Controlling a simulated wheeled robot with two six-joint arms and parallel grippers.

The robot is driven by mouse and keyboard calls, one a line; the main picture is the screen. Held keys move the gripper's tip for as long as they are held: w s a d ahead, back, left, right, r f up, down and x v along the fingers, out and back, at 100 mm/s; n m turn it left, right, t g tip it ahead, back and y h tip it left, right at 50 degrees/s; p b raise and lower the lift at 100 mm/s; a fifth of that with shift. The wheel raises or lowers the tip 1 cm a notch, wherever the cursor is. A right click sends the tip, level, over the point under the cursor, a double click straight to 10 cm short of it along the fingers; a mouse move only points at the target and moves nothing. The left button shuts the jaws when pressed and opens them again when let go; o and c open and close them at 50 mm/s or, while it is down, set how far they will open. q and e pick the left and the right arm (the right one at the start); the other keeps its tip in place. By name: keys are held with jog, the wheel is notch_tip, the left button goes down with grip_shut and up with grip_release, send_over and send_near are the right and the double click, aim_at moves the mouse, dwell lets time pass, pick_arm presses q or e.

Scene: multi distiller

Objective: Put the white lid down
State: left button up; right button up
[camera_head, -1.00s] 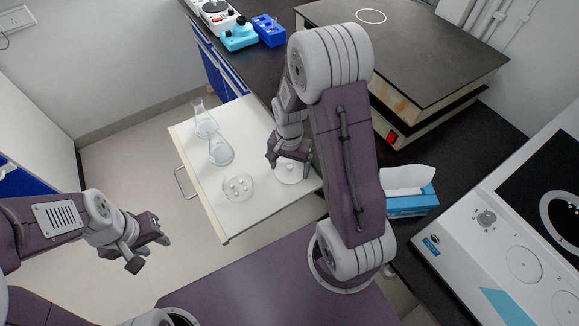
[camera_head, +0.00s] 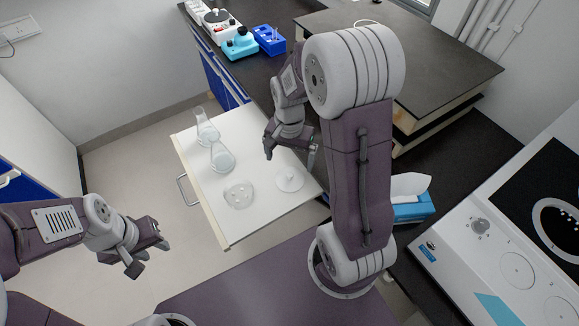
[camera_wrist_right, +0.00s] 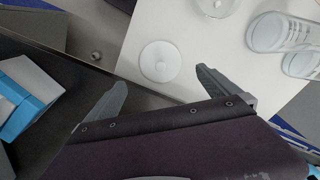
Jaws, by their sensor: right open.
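The white lid (camera_head: 289,180) lies flat on the white drawer surface (camera_head: 262,211), toward its right side. It also shows as a white disc with a small knob in the right wrist view (camera_wrist_right: 160,61). My right gripper (camera_head: 290,155) is open and empty above and behind the lid, apart from it. Its two fingers are spread wide in the right wrist view (camera_wrist_right: 155,90). My left gripper (camera_head: 150,255) hangs at the left over the floor, away from the drawer, with its fingers apart and nothing between them.
A clear round dish (camera_head: 239,195) lies left of the lid. Two glass flasks (camera_head: 221,157) stand farther back on the drawer. A blue tissue box (camera_head: 410,209) stands on the dark bench to the right. Blue devices (camera_head: 240,45) stand at the back.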

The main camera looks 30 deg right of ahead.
jog(key=s+a+r+n+t+p, duration=0.1)
jog(key=s+a+r+n+p, duration=0.3)
jog(key=s+n, duration=0.4)
jog(key=shift+a+r+n, duration=0.3)
jog(key=shift+a+n, duration=0.05)
jog(key=shift+n, duration=0.25)
